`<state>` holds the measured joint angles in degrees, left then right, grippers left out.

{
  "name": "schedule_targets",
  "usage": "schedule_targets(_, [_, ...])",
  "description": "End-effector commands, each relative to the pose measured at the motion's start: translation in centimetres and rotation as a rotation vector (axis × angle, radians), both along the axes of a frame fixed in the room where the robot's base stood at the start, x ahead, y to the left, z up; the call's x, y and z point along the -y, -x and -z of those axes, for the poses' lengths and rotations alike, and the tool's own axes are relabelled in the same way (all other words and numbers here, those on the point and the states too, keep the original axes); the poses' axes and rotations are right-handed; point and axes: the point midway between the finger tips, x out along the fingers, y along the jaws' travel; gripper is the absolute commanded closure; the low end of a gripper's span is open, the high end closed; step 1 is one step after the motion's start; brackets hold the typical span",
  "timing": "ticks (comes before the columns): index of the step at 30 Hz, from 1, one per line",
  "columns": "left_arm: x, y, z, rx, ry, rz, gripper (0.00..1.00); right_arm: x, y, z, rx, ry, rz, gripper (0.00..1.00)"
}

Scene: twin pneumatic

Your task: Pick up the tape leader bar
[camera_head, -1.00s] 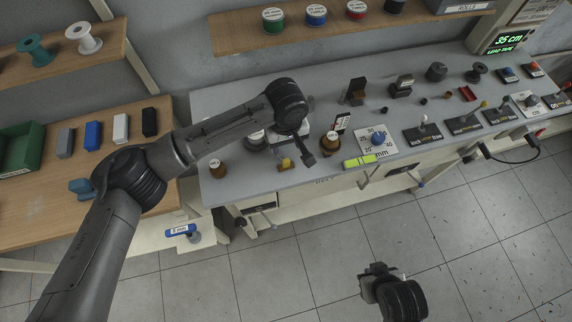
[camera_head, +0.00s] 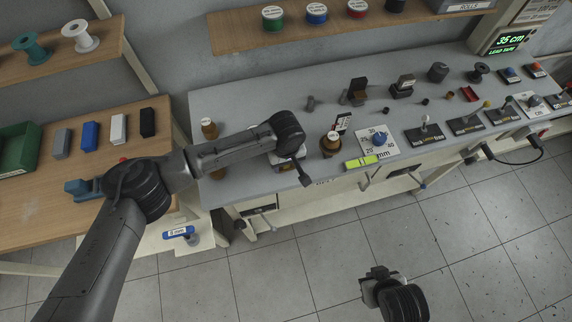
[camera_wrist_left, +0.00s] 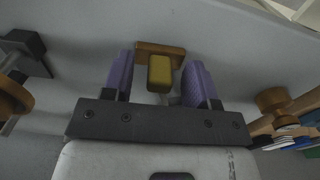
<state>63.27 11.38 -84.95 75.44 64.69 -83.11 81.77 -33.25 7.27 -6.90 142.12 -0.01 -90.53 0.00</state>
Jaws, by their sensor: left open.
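My left gripper (camera_head: 292,168) is low over the front part of the grey bench top (camera_head: 240,185). In the left wrist view its two purple finger pads (camera_wrist_left: 160,78) stand apart. A yellow block lies between them, in front of a brown bar; together they look like the tape leader bar (camera_wrist_left: 160,72). A gap shows on each side of the yellow block, so the pads are not closed on it. In the head view the gripper and wrist hide this piece. My right gripper (camera_head: 378,287) hangs over the floor at the bottom; its fingers are unclear.
A brown spool (camera_head: 331,143) stands right of the left gripper, with a yellow-green level (camera_head: 361,161) and a dial plate (camera_head: 378,140) beyond. Another brown spool (camera_head: 209,128) stands at the bench's left. Several levers line the right side.

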Motion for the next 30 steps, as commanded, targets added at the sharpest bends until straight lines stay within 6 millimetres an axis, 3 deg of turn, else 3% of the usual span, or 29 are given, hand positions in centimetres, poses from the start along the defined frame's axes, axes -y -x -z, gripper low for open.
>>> schedule_targets(9, [0.02,0.03,0.33,0.000,0.000,0.001,0.48,-0.19,0.00,0.04,0.000,-0.007,0.005,1.00])
schedule_targets(25, [0.03,0.02,0.30,0.000,0.000,0.001,0.98,-0.28,0.00,0.04,0.000,-0.010,0.007,1.00])
schedule_targets(30, [0.02,0.01,0.29,0.000,0.000,0.001,1.00,-0.19,0.00,0.05,-0.001,-0.007,0.005,1.00])
